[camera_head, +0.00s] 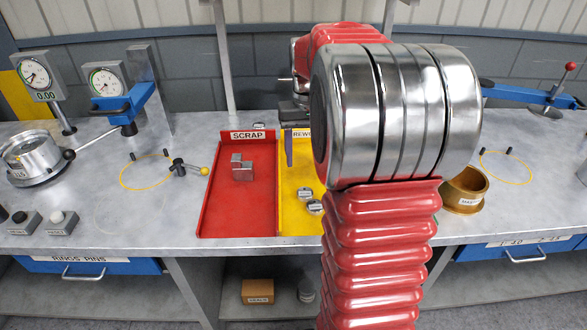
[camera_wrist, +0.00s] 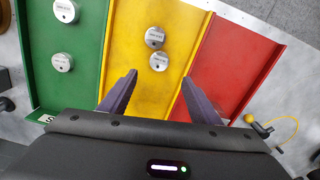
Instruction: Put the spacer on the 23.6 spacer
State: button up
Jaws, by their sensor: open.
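Several small round silver discs with printed labels, which look like spacers, lie in trays; the label values are too small to read. In the wrist view, two lie close together in the yellow tray, an upper disc (camera_wrist: 155,37) and a lower disc (camera_wrist: 159,62). Two more lie apart in the green tray, an upper disc (camera_wrist: 66,11) and a lower disc (camera_wrist: 62,62). My gripper (camera_wrist: 160,77) is open and empty over the yellow tray, its fingers pointing toward the yellow tray's pair. In the head view the yellow tray's discs (camera_head: 305,193) (camera_head: 315,207) show left of my arm, which hides most of my gripper.
The red SCRAP tray (camera_head: 217,205) holds a grey metal block (camera_head: 242,168). A brown cup (camera_head: 465,190) stands right of my arm. Dial gauges (camera_head: 107,79) stand at left.

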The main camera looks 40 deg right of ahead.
jog(key=s+a+r+n+t, duration=0.1)
jog(key=s+a+r, duration=0.2)
jog(key=a, duration=0.5)
jog(key=s+a+r+n+t, duration=0.1)
jog(key=s+a+r+t, duration=0.15)
jog(key=a, duration=0.55)
jog(key=s+a+f+n+t, duration=0.2)
jog(key=s+a+f+n, duration=0.1)
jog(key=s+a, duration=0.7)
jog(key=shift+a, duration=0.35)
